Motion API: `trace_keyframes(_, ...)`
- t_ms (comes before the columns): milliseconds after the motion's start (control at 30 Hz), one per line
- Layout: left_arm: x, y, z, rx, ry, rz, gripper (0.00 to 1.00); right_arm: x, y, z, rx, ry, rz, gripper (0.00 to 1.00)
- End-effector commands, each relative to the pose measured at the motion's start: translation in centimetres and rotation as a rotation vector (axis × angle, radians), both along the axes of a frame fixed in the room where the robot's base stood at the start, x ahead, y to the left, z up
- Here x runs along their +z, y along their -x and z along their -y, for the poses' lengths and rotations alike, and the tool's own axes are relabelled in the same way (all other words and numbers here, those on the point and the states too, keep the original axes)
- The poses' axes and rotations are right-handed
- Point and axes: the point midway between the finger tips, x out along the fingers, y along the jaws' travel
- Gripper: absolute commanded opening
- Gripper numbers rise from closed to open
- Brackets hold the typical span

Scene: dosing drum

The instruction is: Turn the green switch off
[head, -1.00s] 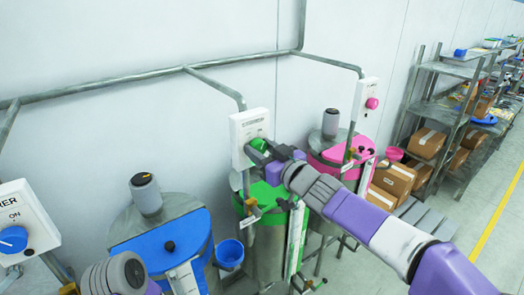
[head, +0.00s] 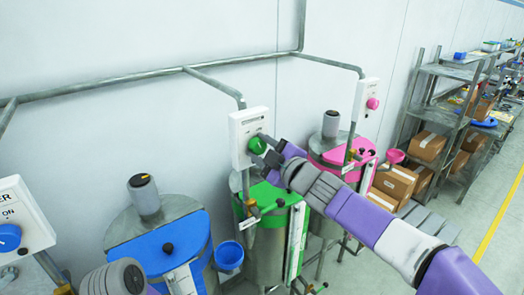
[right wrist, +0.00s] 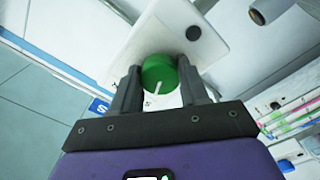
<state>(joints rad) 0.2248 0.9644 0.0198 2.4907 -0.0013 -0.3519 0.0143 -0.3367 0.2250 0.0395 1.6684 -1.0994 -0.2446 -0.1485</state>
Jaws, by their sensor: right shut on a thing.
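The green switch (head: 257,144) is a round knob on a white box (head: 240,126) fixed to the wall above the drum with the green lid. My right gripper (head: 262,149) is at the knob, coming from the right. In the right wrist view the green switch (right wrist: 159,72) sits between the two dark fingers of the right gripper (right wrist: 158,88), which are shut on it. A pale pointer line shows on the knob's face. The box's lettering is too small to read. My left arm's end shows at the bottom left of the head view, but its gripper fingers are out of view.
A blue knob (head: 8,238) is on a box at the left, and a pink knob (head: 373,103) is on a box farther right. Drums with blue (head: 160,245), green (head: 272,197) and pink (head: 343,149) lids stand below. Shelves with cartons (head: 427,145) are at the right.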

Motion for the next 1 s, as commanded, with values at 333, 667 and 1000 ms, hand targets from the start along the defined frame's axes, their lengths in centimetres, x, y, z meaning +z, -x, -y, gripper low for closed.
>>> trace_keyframes(333, -0.27, 0.00, -0.01, 0.000, 0.000, 0.000, 0.43, -0.10, -0.01, 0.02, -0.001, 0.087, 0.061, 0.14)
trace_keyframes(667, -0.28, 0.00, 0.00, 0.000, 0.000, 0.000, 0.43, -0.09, -0.01, 0.01, 0.000, 0.098, 0.068, 0.14)
trace_keyframes(1000, -0.28, 0.00, 0.00, 0.000, 0.000, 0.000, 0.43, -0.05, -0.01, 0.02, 0.000, 0.096, 0.068, 0.70)
